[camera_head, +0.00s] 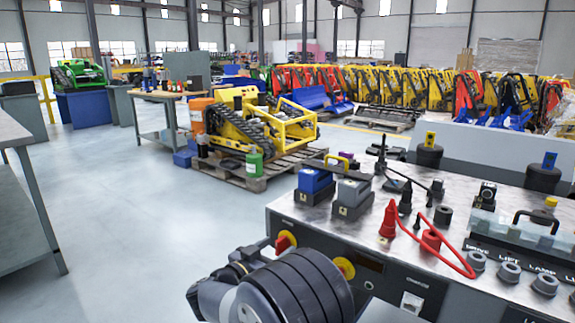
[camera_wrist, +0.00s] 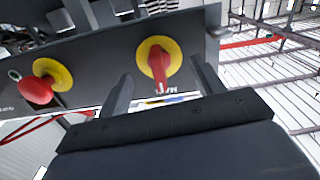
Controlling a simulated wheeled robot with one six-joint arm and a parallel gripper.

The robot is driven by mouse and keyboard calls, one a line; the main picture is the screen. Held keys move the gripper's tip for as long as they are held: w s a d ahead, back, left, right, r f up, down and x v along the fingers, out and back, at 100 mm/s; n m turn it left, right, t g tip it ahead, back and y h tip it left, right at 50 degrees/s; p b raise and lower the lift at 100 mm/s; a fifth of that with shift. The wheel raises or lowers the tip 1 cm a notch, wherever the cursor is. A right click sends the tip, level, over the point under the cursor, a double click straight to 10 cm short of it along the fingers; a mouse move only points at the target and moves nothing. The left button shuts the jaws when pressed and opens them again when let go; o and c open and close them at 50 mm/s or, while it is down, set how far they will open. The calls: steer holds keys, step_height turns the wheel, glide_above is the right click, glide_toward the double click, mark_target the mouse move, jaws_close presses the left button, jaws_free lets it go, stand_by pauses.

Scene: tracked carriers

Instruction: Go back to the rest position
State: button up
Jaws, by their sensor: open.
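My gripper (camera_wrist: 163,72) is open in the wrist view, with one dark finger on each side of a red rotary switch (camera_wrist: 158,62) on a yellow disc. Nothing is held. The gap between fingers and switch cannot be judged. A round red button (camera_wrist: 38,90) on a yellow disc sits farther left on the same dark panel. In the head view my arm is in front of the bench's dark front panel (camera_head: 385,277). A red and yellow control (camera_head: 286,241) shows there beside my arm, and another yellow disc (camera_head: 346,267) is partly covered. My fingers are not clear there.
The metal bench top (camera_head: 480,235) bears a blue battery block (camera_head: 315,181), a grey block (camera_head: 352,193), red plugs with a red cable (camera_head: 440,255) and several sockets. A yellow tracked carrier (camera_head: 240,128) stands on a pallet behind. Open floor (camera_head: 130,220) lies to the left.

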steer(key=shift+m+b, duration=0.6)
steer(key=shift+b, duration=0.5)
